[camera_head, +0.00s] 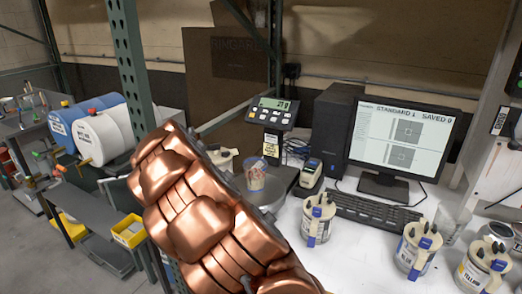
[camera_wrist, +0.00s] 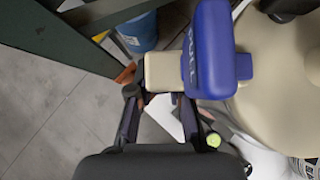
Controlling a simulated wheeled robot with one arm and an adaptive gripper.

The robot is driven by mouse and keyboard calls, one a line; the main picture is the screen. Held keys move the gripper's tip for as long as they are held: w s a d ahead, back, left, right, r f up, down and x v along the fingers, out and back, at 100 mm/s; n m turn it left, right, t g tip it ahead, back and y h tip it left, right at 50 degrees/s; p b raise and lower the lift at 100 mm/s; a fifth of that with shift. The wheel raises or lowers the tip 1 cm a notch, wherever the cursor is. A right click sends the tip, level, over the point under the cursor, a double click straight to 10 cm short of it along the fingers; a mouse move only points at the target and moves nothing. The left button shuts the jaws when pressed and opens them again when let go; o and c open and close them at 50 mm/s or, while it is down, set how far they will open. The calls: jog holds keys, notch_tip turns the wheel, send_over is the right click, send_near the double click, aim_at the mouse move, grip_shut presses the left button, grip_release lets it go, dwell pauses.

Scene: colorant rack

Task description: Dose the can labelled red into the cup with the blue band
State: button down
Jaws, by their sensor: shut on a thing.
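In the wrist view my gripper (camera_wrist: 160,104) is shut on the beige handle of a can (camera_wrist: 270,75). The can has a blue lever marked PULL above the handle, and its label shows only in part at the lower right, so I cannot read its colour name. In the head view my copper arm hides the gripper; a pale lid beside the arm seems to be this can (camera_head: 223,155). A cup (camera_head: 256,178) with mottled colours stands on the scale, right of that lid.
The scale display (camera_head: 273,105) stands behind the cup. On the white bench are cans (camera_head: 318,217) (camera_head: 416,248), a yellow-labelled can (camera_head: 482,270), a clear beaker (camera_head: 452,222), a keyboard (camera_head: 375,208) and a monitor (camera_head: 404,140).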

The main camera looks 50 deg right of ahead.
aim_at(211, 155)
jog(key=shift+f, duration=0.65)
jog(key=shift+r, duration=0.1)
jog(key=d+r+y, duration=0.1)
jog(key=r, duration=0.2)
jog(key=s+d+r+m+t+y, duration=0.1)
jog(key=r, duration=0.2)
jog(key=s+d+r+m+t+y, duration=0.1)
jog(key=d+r, duration=0.1)
jog(key=r, duration=0.2)
jog(key=shift+s+y, duration=0.1)
jog(key=shift+y, duration=0.2)
jog(key=shift+m+t+y, duration=0.5)
jog(key=shift+t+y, duration=0.1)
jog(key=shift+s+d+r, duration=0.2)
jog(key=shift+d+r, duration=0.15)
jog(key=shift+r, duration=0.35)
jog(key=shift+s+d+r, duration=0.25)
jog(key=shift+d+r, duration=0.1)
jog(key=shift+r, duration=0.4)
jog(key=shift+s+d+r, duration=0.2)
jog(key=shift+d+r, duration=0.15)
jog(key=shift+r, duration=0.35)
jog(key=shift+s+d+r, duration=0.1)
jog(key=shift+d, duration=0.05)
dwell(0.9)
